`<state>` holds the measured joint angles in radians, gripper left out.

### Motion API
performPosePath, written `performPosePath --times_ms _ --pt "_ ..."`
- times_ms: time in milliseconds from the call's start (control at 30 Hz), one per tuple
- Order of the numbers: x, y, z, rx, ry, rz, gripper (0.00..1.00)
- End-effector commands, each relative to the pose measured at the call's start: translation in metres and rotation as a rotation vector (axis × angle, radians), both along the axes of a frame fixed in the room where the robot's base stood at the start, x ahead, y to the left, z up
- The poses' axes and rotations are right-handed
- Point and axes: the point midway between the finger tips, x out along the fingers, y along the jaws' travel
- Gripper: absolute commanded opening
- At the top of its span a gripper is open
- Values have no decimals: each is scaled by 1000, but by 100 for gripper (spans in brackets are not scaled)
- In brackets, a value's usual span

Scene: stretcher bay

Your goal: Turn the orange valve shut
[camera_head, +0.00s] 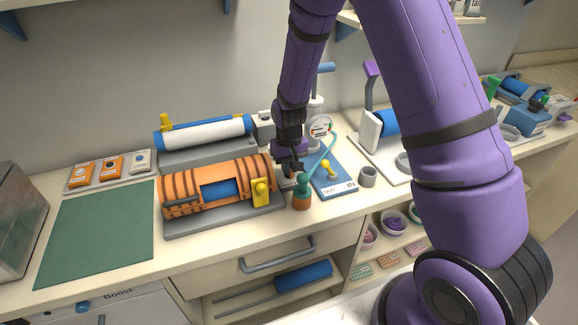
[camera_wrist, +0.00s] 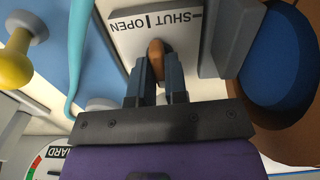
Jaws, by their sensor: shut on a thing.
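The orange valve (camera_wrist: 156,50) shows in the wrist view as a small orange-brown handle between my fingers. It stands in front of a pale plate (camera_wrist: 125,42) marked SHUT and OPEN, which appears upside down. The handle lies close to the tick between the two words; its exact angle is hard to tell. My gripper (camera_wrist: 157,82) is shut on the handle, one finger on each side. In the head view my gripper (camera_head: 288,167) points down between the orange cylinder and the blue board, and mostly hides the valve.
An orange striped cylinder (camera_head: 180,184) on a grey base stands close left. A blue board (camera_head: 333,182) with a yellow knob (camera_head: 327,168), a gauge (camera_head: 319,127) and a teal hose stands close right. An orange-and-green bottle (camera_head: 302,200) is in front. The green mat (camera_head: 98,232) is clear.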

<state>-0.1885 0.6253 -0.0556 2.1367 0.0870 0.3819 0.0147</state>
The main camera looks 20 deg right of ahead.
Motion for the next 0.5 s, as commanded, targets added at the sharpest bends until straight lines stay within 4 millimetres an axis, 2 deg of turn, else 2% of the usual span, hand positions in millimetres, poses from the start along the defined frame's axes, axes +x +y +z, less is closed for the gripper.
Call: performPosePath --times_ms 267,500 --pt "0 -1 0 1 -1 176 0" --pt "0 -1 0 1 -1 401 0"
